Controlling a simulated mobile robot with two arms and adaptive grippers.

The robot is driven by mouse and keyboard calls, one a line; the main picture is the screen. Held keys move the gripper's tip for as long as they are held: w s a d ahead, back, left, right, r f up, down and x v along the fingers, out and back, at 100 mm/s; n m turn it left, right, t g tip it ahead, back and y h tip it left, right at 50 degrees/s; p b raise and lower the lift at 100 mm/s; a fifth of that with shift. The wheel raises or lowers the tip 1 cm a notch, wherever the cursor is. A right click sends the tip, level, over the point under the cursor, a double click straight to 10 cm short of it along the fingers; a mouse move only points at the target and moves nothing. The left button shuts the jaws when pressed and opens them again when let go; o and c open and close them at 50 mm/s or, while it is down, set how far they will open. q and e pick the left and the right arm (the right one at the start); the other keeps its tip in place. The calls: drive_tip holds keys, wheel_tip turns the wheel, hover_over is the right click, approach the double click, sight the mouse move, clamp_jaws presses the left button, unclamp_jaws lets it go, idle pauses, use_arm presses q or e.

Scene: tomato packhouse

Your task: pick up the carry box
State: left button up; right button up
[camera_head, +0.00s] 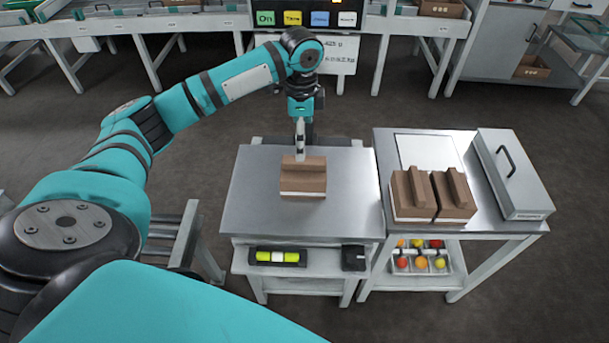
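A brown carry box (303,186) with a raised ridge along its top and a pale lower edge sits on the left metal table (255,205). My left arm reaches in from the left, and its gripper (300,156) points down right at the ridge of this box. The fingers are seen edge-on, so I cannot tell whether they are open, shut or touching the ridge. The box appears to rest on the tabletop. Two similar brown boxes, a left one (411,199) and a right one (456,199), stand side by side on the right table. My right gripper is not in view.
The right table (384,150) also holds a grey metal case (512,172) with a black handle. Below it, a tray (400,272) holds red, orange and yellow tomatoes. A black holder with yellow-green items (277,257) lies on the left table's lower shelf. Free tabletop surrounds the single box.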

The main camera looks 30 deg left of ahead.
sight(304, 167)
use_arm(q)
wheel_tip(304, 167, down, 6)
drive_tip(key=shift+f, duration=0.2)
drive_tip(key=shift+d+f, duration=0.15)
drive_tip(key=shift+f, duration=1.15)
drive_tip(key=shift+d+f, duration=0.1)
drive_tip(key=shift+f, duration=1.2)
drive_tip(key=c, duration=1.1)
drive_tip(key=shift+c, duration=0.5)
drive_tip(key=shift+r, duration=0.2)
